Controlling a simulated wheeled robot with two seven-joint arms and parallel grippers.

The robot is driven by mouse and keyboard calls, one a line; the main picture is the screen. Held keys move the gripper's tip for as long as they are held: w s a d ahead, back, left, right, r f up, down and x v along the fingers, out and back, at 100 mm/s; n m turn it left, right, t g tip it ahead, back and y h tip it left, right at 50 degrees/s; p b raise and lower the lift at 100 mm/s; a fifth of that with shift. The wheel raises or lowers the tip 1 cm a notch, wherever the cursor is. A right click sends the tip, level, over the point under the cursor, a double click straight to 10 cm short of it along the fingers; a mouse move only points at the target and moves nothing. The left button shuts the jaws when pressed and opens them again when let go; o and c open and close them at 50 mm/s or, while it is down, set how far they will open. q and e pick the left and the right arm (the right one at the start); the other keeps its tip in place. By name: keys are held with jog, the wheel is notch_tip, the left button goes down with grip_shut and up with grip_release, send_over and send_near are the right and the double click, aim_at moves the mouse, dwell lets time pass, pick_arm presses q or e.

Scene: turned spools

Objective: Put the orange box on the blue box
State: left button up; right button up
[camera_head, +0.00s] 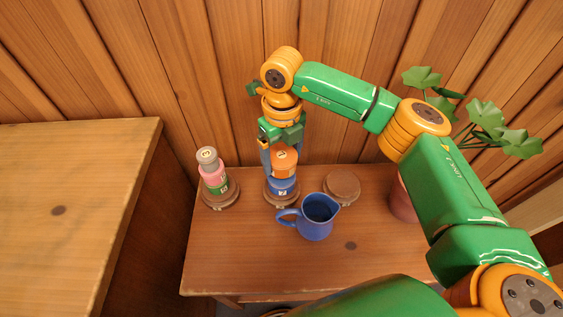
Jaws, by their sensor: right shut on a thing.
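An orange spool-shaped box (284,160) is between the fingers of my right gripper (283,163), which points down at the back of the small wooden table. The gripper is shut on it. Directly below is the blue box (284,187), on a round brown base (281,200). The orange box is upright right above the blue one; I cannot tell if they touch. My left gripper is not in view.
A blue jug (318,217) stands close in front of the blue box. An empty round brown base (342,186) lies to the right. A potted plant (403,200) stands at the right end, partly behind my arm. The table's front left (240,260) is clear. A wooden wall is behind.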

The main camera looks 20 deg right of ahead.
aim_at(282, 165)
notch_tip(282, 165, down, 3)
jog(key=shift+r, duration=0.1)
jog(key=shift+w+f, duration=0.1)
jog(key=shift+f, duration=0.35)
jog(key=o, duration=1.1)
jog(key=shift+o, duration=0.2)
jog(key=shift+r, duration=0.25)
notch_tip(282, 165, up, 12)
jog(key=shift+r, duration=0.1)
